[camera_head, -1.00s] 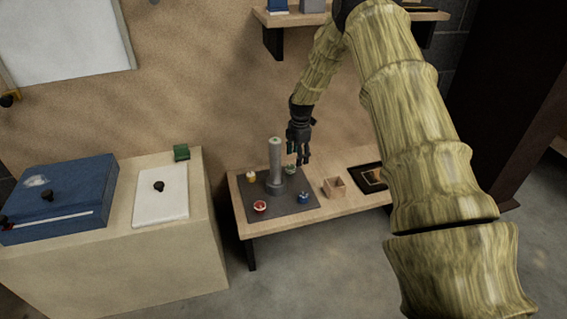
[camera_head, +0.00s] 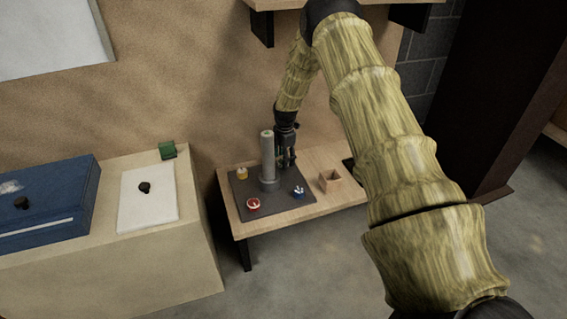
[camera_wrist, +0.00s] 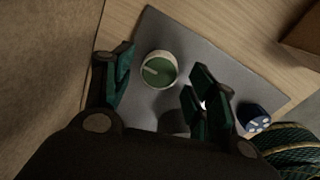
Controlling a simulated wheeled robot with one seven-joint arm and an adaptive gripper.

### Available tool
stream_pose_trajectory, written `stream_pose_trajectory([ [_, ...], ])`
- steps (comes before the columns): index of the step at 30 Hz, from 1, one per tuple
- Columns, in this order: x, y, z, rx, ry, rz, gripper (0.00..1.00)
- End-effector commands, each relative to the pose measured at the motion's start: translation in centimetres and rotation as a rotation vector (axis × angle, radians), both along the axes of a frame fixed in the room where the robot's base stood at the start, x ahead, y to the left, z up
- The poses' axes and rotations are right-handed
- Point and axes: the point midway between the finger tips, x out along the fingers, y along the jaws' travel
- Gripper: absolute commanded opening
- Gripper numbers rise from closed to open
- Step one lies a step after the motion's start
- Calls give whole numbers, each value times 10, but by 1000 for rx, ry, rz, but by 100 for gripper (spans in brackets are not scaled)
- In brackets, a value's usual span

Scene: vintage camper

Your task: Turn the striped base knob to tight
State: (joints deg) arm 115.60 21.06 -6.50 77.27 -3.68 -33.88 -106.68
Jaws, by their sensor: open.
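Several small round knobs stand on a dark grey base plate (camera_head: 240,205) around an upright grey cylinder (camera_head: 267,148). A red and white knob (camera_head: 253,204) is at front left, a yellow one (camera_head: 242,173) at back left, and a blue one (camera_head: 298,192) at front right. The blue knob (camera_wrist: 256,118) has white marks. I cannot tell which knob counts as striped.
A small open wooden box (camera_head: 330,181) stands right of the plate on the low wooden table (camera_head: 262,228). A beige cabinet at left carries a blue case (camera_head: 45,205), a white board (camera_head: 148,197) and a green block (camera_head: 167,150). A wall is close behind.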

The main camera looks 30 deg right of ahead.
Motion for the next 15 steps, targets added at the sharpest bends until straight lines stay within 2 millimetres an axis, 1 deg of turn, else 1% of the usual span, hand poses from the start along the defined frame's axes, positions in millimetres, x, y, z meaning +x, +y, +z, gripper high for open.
stream_pose_trajectory([
  [1,0,0,-6,0,0,0,57],
  [6,1,0,-14,0,0,-1,57],
  [15,1,0,-15,0,0,-1,57],
])
